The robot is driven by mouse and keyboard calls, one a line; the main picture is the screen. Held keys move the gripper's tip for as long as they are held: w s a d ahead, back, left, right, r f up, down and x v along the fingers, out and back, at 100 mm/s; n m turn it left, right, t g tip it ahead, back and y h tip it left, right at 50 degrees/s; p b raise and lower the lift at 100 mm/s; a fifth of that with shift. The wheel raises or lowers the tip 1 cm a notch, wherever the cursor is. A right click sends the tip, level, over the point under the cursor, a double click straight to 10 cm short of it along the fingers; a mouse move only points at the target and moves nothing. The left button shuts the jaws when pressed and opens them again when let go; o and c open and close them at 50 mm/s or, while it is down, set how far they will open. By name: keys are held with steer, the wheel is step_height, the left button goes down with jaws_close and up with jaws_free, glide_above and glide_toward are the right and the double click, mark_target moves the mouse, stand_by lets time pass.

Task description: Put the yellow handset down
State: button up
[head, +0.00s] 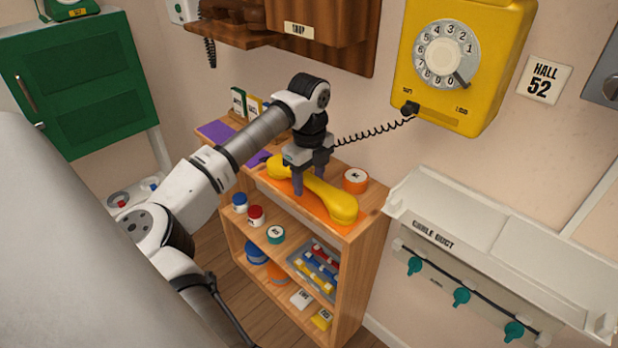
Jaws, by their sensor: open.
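The yellow handset (330,197) lies on an orange mat (308,206) on top of the wooden shelf unit (377,220). A black coiled cord (375,132) runs from near it up to the yellow dial phone (463,60) on the wall. My gripper (311,183) points down at the handset's middle with its fingers open. The near finger shows in front of the handset's grip, and the other is partly hidden. I cannot tell whether either finger touches the handset.
An orange-rimmed round tin (355,181) stands close behind the handset. A purple mat (216,131) and small upright boxes (246,103) are at the shelf's left end. A white cable duct (500,245) juts out at the right, and a wooden wall shelf (290,40) hangs above.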

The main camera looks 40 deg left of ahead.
mark_target(309, 176)
step_height(309, 176, up, 12)
steer(key=shift+r, duration=0.2)
stand_by(0.4)
